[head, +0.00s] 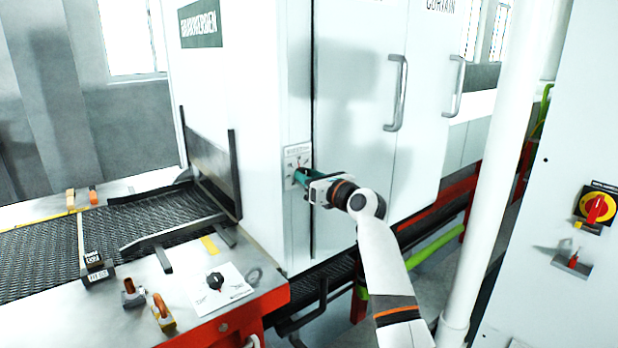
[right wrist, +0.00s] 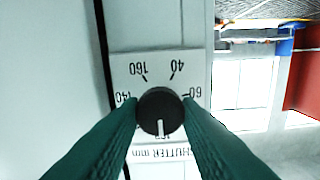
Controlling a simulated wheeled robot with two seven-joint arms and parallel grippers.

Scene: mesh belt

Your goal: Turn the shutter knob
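The shutter knob (right wrist: 160,112) is a round black dial with a white pointer mark, on a white scale plate (right wrist: 158,68) that also shows in the head view (head: 298,155). In the right wrist view the plate is upside down, with 40, 60, 140 and 160 readable. The mark points straight down in that picture, at a partly hidden number. My right gripper (head: 303,181) is at the machine's front edge. Its green fingertips (right wrist: 161,115) press against both sides of the knob. In the head view the gripper hides the knob. My left gripper is not in view.
The white cabinet (head: 352,75) has door handles to the right of my gripper. A mesh belt (head: 140,220) runs in at left. A steel table (head: 190,275) holds another black knob (head: 215,281). A white post (head: 495,180) and a panel with a red-yellow switch (head: 597,208) stand right.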

